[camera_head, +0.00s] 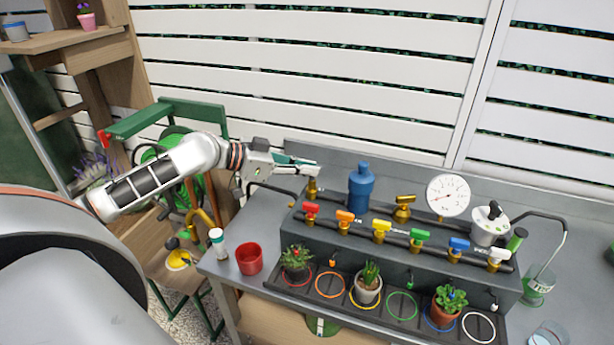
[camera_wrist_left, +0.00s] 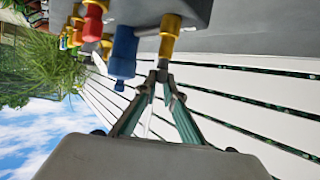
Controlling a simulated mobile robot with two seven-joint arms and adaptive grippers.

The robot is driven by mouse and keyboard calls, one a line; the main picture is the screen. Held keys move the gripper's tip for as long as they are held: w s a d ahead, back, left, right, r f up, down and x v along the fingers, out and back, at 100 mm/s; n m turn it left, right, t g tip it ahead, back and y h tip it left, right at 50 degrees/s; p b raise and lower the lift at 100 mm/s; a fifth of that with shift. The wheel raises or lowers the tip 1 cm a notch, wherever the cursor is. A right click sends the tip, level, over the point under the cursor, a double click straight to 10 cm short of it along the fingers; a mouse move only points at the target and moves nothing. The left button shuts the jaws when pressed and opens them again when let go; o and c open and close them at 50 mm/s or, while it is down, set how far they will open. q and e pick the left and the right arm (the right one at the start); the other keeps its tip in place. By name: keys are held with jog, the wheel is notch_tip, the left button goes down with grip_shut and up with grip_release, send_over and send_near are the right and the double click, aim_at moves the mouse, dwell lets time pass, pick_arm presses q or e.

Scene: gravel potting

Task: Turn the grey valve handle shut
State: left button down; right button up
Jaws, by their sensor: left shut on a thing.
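My left gripper (camera_head: 314,171) reaches in from the left, at the back left corner of the dark manifold. It is shut on the grey valve handle, which sits on top of a brass valve body (camera_head: 312,188). In the left wrist view the fingertips (camera_wrist_left: 162,74) close together at the end of the brass body (camera_wrist_left: 169,34), with the small grey handle (camera_wrist_left: 163,64) between them. The fingers hide most of the handle, so I cannot tell its angle. My right gripper is in neither view.
A blue bottle (camera_head: 361,187) stands just right of the gripper, with a pressure gauge (camera_head: 448,195) farther right. A row of coloured valves, including a red one (camera_head: 311,209), runs along the front. Potted plants (camera_head: 368,283) and a red cup (camera_head: 249,259) stand nearer.

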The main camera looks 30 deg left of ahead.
pick_arm(q)
jog(key=m+g+h+b, duration=0.2)
jog(key=shift+w+a+f+b, duration=0.15)
jog(key=shift+a+f+b, duration=0.05)
jog(key=shift+b, duration=0.15)
jog(key=shift+w+r+m+g+h+b, duration=0.15)
jog(key=shift+m+g+h+b, duration=0.2)
jog(key=shift+m+g+h, duration=0.4)
jog(key=shift+r+m+g+h, duration=0.1)
jog(key=shift+m+g+h, duration=0.15)
jog(key=shift+m+g, duration=0.45)
jog(key=shift+w+a+m+g+h, duration=0.1)
jog(key=shift+m+g+h, duration=0.3)
jog(key=shift+m+g, duration=1.05)
jog(key=shift+m, duration=0.1)
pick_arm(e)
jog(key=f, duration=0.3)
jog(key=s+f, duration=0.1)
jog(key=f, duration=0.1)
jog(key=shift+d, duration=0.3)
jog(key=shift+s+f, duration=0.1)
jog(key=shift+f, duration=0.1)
pick_arm(q)
jog(key=c, duration=2.1)
grip_release()
jog(key=shift+c, duration=0.2)
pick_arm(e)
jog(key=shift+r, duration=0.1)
